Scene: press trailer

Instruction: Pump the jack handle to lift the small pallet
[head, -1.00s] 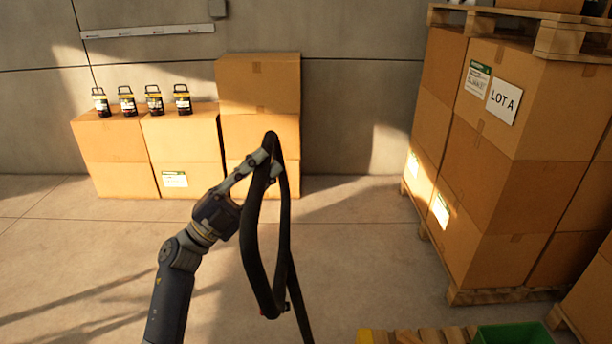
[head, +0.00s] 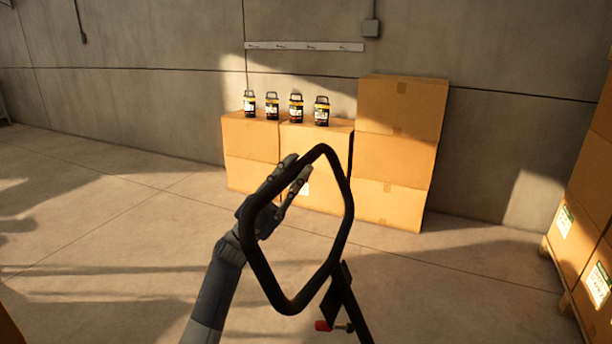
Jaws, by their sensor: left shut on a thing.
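The black jack handle (head: 345,225) is a closed loop with rounded corners in the middle of the head view. Its shaft (head: 352,308) runs down out of the bottom of the picture, with a small red lever (head: 322,326) beside it. My left gripper (head: 298,172) is shut on the handle at the upper left side of the loop, with its arm coming up from below. The small pallet is not in view. My right gripper is not in view.
Stacked cardboard boxes (head: 392,155) stand against the concrete wall, with several black lanterns (head: 296,108) on the lower ones. A tall box stack on a pallet (head: 578,215) stands at the right edge. The floor at left (head: 100,200) is clear.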

